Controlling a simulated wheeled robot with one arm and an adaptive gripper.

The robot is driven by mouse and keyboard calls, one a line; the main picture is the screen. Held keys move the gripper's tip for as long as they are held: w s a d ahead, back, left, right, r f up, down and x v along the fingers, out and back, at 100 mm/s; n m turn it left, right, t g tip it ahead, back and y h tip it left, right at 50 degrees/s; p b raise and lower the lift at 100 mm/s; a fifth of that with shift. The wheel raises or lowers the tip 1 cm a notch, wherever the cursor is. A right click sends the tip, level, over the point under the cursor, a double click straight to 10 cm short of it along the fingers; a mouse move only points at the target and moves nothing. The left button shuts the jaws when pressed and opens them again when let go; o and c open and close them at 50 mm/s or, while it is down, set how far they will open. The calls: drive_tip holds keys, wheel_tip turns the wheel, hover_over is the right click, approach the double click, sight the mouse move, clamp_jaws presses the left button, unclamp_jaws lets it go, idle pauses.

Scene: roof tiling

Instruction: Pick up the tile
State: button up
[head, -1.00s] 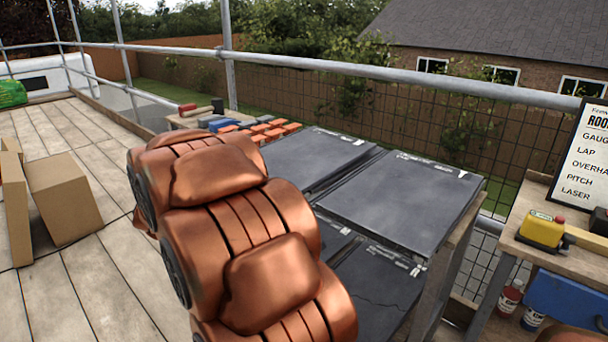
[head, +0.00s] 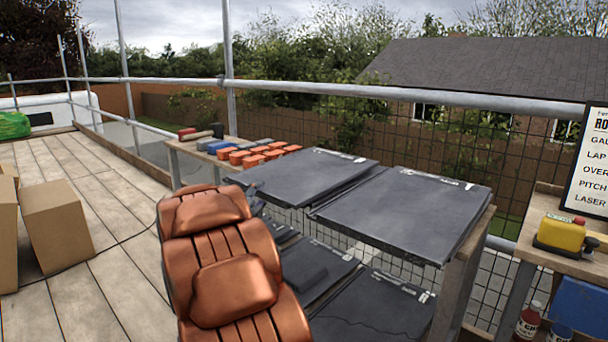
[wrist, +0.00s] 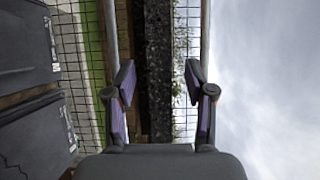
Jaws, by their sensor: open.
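Dark grey flat tiles lie in two stacks side by side on a wooden rack; the left stack (head: 300,176) and the right stack (head: 400,212) show in the head view. More dark tiles (head: 375,305) lie on a lower level, one with a thin crack line. In the wrist view tiles (wrist: 28,50) stand at the left edge, turned sideways. My gripper (wrist: 160,82) is open and empty there, with fence and sky between and beyond its fingers. In the head view my copper-coloured arm hides part of the rack's left side, and my gripper cannot be made out.
A bench (head: 195,155) with orange and grey blocks stands behind the left stack. A side table at right holds a yellow tool (head: 560,233) and a sign board (head: 588,165). Cardboard boxes (head: 55,222) stand on the planks at left. A metal rail (head: 400,96) and mesh run behind the rack.

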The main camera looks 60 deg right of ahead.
sight(264, 189)
drive_tip(key=b+x, duration=0.1)
drive_tip(key=x, duration=0.2)
drive_tip(key=shift+d+f, duration=0.1)
drive_tip(key=shift+w+d, duration=0.2)
drive_tip(key=shift+d, duration=0.45)
drive_tip(key=shift+c, duration=0.3)
clamp_jaws()
